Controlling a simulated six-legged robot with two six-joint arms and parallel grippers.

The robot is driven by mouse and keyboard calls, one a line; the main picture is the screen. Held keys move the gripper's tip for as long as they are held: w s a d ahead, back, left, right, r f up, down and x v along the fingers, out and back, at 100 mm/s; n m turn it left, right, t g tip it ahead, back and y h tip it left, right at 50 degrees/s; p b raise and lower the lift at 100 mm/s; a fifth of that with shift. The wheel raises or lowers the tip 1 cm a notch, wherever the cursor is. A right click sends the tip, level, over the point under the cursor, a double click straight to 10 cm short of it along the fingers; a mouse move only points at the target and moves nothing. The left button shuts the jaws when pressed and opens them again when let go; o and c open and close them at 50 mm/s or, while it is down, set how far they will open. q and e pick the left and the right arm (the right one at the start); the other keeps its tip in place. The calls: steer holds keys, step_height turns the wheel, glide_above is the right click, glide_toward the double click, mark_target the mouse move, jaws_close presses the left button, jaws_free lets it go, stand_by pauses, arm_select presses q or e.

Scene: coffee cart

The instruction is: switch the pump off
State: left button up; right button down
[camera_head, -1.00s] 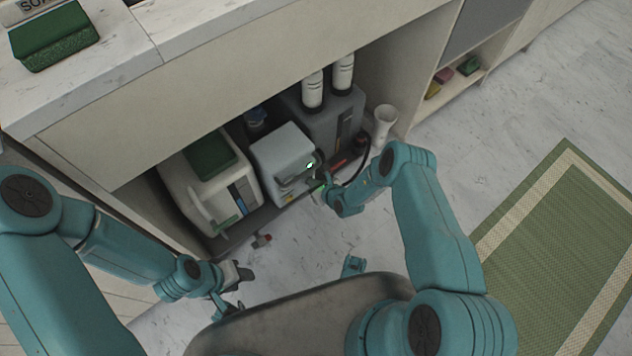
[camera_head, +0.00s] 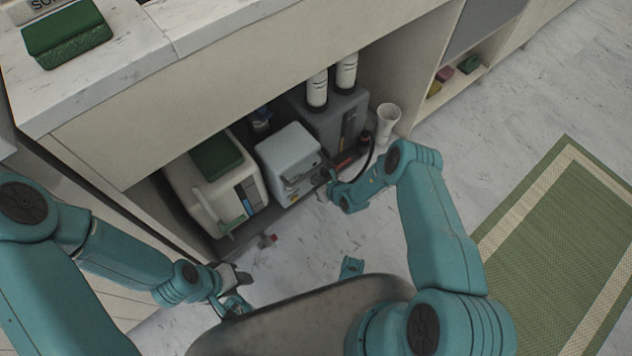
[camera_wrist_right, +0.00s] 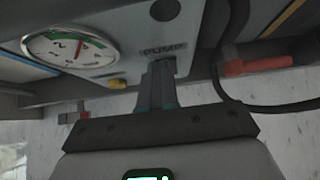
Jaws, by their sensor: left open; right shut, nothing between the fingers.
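The pump (camera_head: 285,155) is a light grey box on the low shelf inside the cart. In the right wrist view its front panel (camera_wrist_right: 125,65) shows a round gauge (camera_wrist_right: 70,50), the label PUMP (camera_wrist_right: 163,51) and a dark, unlit round lamp (camera_wrist_right: 165,10). My right gripper (camera_head: 328,184) is at the pump's front right. In the wrist view its shut, empty fingers (camera_wrist_right: 158,75) point at the panel just below the label. The switch itself is hidden behind the fingers, and I cannot tell whether they touch it. My left gripper (camera_head: 242,290) is open and empty, low and away from the pump.
A white container with a green top (camera_head: 215,160) stands left of the pump. A dark grey unit (camera_head: 335,120) with two white cylinders stands right of it. A black hose and a red handle (camera_wrist_right: 258,65) are beside my right gripper. The cart's top overhangs the shelf.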

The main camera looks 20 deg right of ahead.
arm_select(q)
steer(key=shift+a+r, duration=0.1)
arm_select(e)
steer(key=shift+r, duration=0.15)
arm_select(q)
steer(key=shift+r+p, duration=0.6)
steer(key=shift+p, duration=0.15)
arm_select(e)
steer(key=shift+d+r, duration=0.1)
steer(key=shift+r, duration=0.55)
